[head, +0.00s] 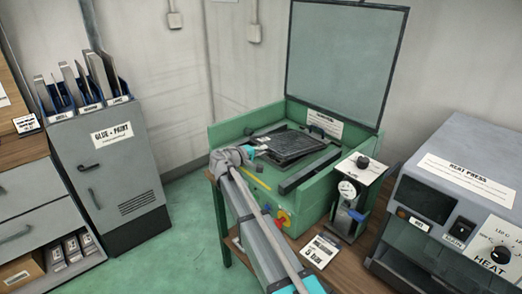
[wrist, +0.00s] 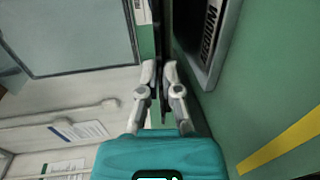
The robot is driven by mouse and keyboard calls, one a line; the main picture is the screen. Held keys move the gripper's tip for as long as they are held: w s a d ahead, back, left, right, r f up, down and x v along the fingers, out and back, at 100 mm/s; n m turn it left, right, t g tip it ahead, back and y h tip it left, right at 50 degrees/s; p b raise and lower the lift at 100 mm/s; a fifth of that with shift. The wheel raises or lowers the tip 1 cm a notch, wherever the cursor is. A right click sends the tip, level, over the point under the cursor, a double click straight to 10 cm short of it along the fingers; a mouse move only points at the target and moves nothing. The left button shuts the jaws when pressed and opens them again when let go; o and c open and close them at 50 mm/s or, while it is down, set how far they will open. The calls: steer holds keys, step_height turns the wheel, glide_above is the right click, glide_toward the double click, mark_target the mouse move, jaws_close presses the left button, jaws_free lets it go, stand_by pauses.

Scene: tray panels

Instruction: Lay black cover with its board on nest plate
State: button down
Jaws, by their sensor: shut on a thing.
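The black cover (head: 292,146) is a dark, shallow rectangular panel over the bed of the green machine. My gripper (head: 259,149) is shut on its left edge. In the wrist view, my gripper (wrist: 163,75) pinches a thin dark edge of the cover (wrist: 162,35), seen almost edge-on. The board cannot be made out separately. A grey plate (head: 323,158), apparently the nest plate, shows around the cover in the machine's bed; the cover hides most of it. I cannot tell whether the cover touches it.
The green machine (head: 228,132) has raised side walls and a clear lid (head: 340,60) standing open behind. A dark bar (head: 309,172) lies along its front right. A small gauge press (head: 348,195) and a grey heat press (head: 455,200) stand to the right. A grey cabinet (head: 105,160) is at left.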

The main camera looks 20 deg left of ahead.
steer(key=c, duration=0.7)
jaws_free()
steer(key=shift+s, duration=0.25)
